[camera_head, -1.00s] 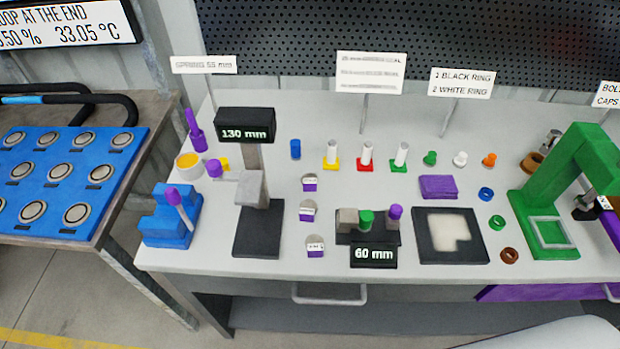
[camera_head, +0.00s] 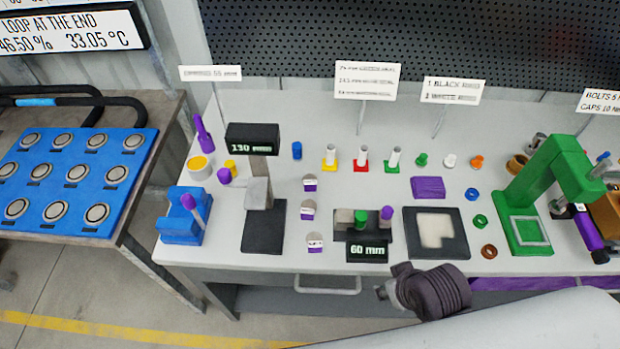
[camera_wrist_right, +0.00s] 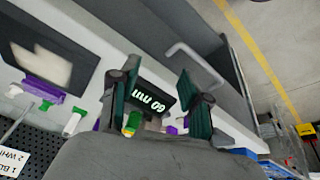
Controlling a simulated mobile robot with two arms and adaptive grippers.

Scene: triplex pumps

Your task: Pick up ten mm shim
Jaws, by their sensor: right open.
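Three small round pieces with white-and-purple labels stand in a column on the bench in the head view: the far one (camera_head: 310,183), the middle one (camera_head: 308,209) and the near one (camera_head: 315,242). They look like shims, but I cannot read which is ten mm. My right gripper (camera_wrist_right: 157,82) is open and empty in the right wrist view, its green-padded fingers in line with the 60 mm display (camera_wrist_right: 152,93). My left gripper is out of view.
The black 60 mm gauge (camera_head: 367,251) stands right of the shims, the 130 mm gauge (camera_head: 263,228) left. A black tray (camera_head: 410,249), a green press (camera_head: 525,225) and several coloured parts share the bench. A drawer handle (camera_head: 328,285) juts from the bench front.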

